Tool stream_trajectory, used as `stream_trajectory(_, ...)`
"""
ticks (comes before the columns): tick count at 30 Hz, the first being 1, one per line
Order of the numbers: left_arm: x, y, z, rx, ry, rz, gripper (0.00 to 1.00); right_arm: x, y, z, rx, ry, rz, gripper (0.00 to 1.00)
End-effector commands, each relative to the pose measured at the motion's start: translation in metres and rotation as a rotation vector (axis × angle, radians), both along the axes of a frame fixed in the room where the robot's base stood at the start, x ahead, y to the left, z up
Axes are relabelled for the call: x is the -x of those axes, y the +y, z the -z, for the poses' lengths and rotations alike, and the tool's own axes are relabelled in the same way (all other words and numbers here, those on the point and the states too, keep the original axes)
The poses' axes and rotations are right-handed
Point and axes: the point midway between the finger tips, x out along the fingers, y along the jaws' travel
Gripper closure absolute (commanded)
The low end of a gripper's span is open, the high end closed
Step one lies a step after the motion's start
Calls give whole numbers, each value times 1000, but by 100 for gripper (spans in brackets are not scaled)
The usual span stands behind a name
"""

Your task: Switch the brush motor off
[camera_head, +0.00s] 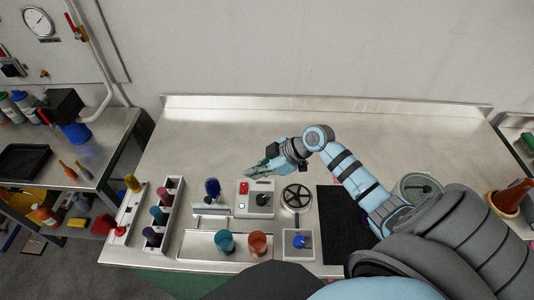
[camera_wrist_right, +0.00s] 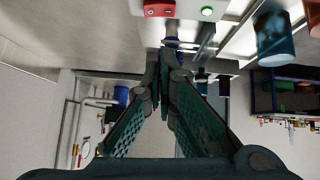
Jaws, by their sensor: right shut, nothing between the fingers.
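A pale control box (camera_head: 255,212) stands on the steel bench, with a red switch part (camera_head: 258,187), a small green button and a dark round knob on top. The red part (camera_wrist_right: 159,9) and the green button (camera_wrist_right: 207,11) also show at the top edge of the right wrist view. A blue brush (camera_head: 212,188) on a metal stand is left of the box; I cannot tell whether it turns. My right gripper (camera_head: 253,172) is shut and empty, above and behind the box, apart from it. Its closed fingertips (camera_wrist_right: 164,58) show in the wrist view. My left gripper is not in view.
A black-spoked handwheel (camera_head: 296,198) and a blue knob on a plate (camera_head: 299,242) sit right of the box. Teal (camera_head: 225,241) and orange (camera_head: 258,243) cups stand in front. Racks of coloured pieces (camera_head: 165,213) are at left. The bench's back is clear.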

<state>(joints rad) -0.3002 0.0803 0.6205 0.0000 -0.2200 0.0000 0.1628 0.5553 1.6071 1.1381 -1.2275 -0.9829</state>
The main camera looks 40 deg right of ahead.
Motion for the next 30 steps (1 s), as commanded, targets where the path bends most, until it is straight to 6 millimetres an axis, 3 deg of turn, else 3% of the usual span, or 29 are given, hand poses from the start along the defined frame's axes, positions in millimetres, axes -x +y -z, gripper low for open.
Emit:
stream_trajectory(9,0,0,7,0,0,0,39,26,-27,-34,0,-1,-2,100)
stream_trajectory(22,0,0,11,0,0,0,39,27,-29,-37,-1,-7,-1,100)
stream_trajectory(26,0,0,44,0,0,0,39,13,-37,-26,29,-58,-7,100)
stream_trajectory(30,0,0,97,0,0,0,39,-1,-43,-23,67,-128,-30,100)
